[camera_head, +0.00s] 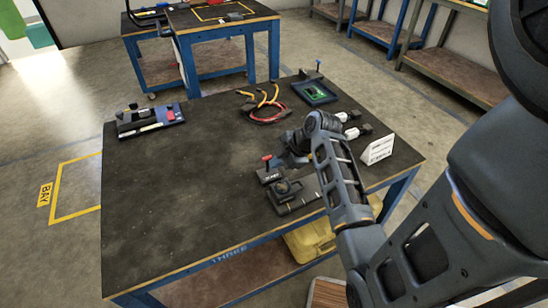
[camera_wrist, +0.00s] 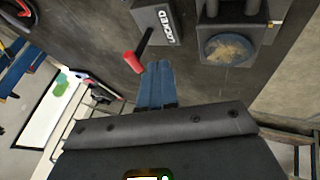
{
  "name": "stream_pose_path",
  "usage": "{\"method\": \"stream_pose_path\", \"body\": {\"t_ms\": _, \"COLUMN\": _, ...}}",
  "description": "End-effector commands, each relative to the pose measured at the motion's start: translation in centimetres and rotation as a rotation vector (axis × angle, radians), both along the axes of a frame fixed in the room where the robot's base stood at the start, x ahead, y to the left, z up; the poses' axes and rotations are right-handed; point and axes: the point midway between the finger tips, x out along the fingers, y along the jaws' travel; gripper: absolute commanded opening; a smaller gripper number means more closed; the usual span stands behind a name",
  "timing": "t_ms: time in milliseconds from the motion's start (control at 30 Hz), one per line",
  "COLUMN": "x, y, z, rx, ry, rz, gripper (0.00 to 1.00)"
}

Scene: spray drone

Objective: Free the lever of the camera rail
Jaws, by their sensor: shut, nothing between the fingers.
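The red-tipped lever (camera_wrist: 133,62) shows in the wrist view on a dark block marked LOCKED (camera_wrist: 158,24). In the head view the lever's red knob (camera_head: 266,158) stands up from the block (camera_head: 269,175) near the table's front right. The camera (camera_wrist: 228,47) has a round lens and sits beside the block; it also shows in the head view on its dark rail (camera_head: 310,200). My gripper (camera_wrist: 157,70) is shut and empty, its blue-grey fingertips close to the red knob. I cannot tell whether they touch. In the head view my arm hides part of the fingertips.
Red and yellow cables (camera_head: 265,108), a framed green board (camera_head: 315,92) and a white sign (camera_head: 378,149) lie or stand on the dark table (camera_head: 170,220). A dark tool block (camera_head: 150,120) sits at the far left corner. The table's left and middle are clear.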

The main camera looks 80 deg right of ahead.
Motion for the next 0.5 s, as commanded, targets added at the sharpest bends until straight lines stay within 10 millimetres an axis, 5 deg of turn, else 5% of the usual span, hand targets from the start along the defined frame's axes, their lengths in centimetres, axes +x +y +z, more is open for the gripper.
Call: {"method": "stream_pose_path", "body": {"t_ms": 500, "x": 1.4, "y": -1.7, "z": -0.5, "rx": 0.001, "ry": 0.001, "rz": -0.001, "gripper": 0.00}}
